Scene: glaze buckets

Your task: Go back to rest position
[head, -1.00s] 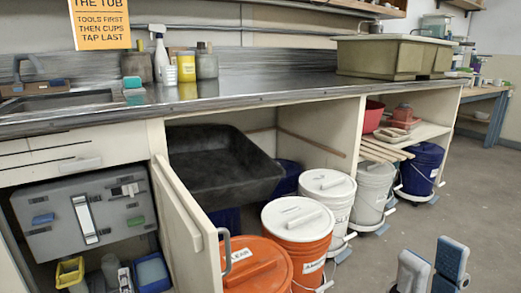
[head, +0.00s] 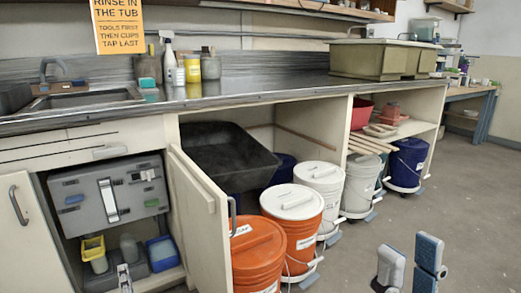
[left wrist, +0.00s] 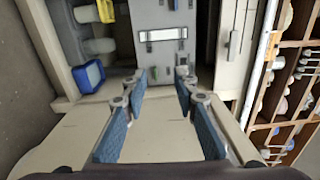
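My left gripper shows at the bottom left of the head view as a small grey part (head: 125,278). In the left wrist view its blue-padded fingers (left wrist: 161,80) stand apart with nothing between them. Beyond them is the grey case (left wrist: 162,37), which stands in the open cabinet in the head view (head: 108,195). My right gripper (head: 408,258) is at the lower right of the head view, over the floor. Its two blue-padded fingers are apart, with nothing visible between them.
An open cabinet door (head: 197,220) juts out in front of me. Right of it stand orange buckets (head: 258,257), white lidded buckets (head: 318,177) and a blue bucket (head: 408,163). A black tub (head: 228,155) is above. Floor at the right (head: 465,220) is clear.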

